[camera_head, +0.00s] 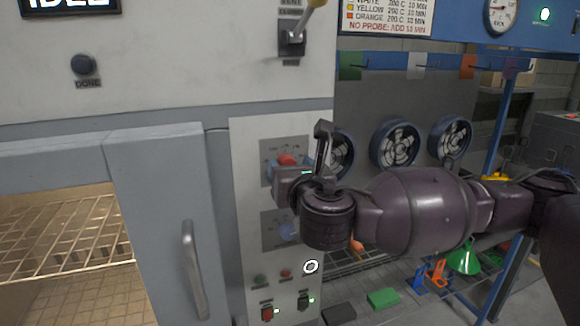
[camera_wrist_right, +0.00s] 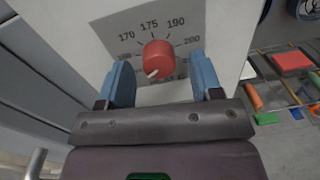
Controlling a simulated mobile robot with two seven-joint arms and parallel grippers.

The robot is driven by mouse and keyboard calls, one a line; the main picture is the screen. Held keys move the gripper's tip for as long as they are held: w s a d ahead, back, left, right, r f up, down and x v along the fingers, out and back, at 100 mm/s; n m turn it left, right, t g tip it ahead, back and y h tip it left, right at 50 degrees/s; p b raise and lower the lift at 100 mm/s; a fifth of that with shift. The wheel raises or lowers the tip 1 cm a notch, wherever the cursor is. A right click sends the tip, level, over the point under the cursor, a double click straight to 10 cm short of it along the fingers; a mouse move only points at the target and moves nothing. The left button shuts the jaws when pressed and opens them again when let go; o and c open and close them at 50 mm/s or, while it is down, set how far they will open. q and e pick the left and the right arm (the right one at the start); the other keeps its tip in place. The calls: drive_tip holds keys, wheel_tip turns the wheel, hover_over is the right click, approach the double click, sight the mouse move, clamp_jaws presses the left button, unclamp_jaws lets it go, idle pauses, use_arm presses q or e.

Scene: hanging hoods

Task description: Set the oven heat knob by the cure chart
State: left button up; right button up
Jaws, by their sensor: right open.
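The red heat knob (camera_head: 287,159) sits on a grey dial plate on the white oven panel. In the right wrist view the red knob (camera_wrist_right: 158,57) has a white pointer aimed down-left; the dial reads 170, 175, 190 and 200, with other marks blurred or hidden. My right gripper (camera_wrist_right: 164,77) is open, its blue fingers either side of the knob with gaps visible. In the head view the right gripper (camera_head: 288,168) covers part of the plate. The cure chart (camera_head: 388,16) is cut off at the top; its small figures are hard to read. My left gripper is out of view.
A second dial with a bluish knob (camera_head: 288,232) is below, partly hidden by my arm. The oven door handle (camera_head: 194,270) stands out at left. Buttons and switches sit low on the panel. Fans (camera_head: 395,146) and a rack with coloured parts are at right.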

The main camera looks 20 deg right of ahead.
drive_tip(key=shift+c, duration=0.3)
drive_tip(key=c, duration=0.9)
drive_tip(key=shift+o, duration=0.2)
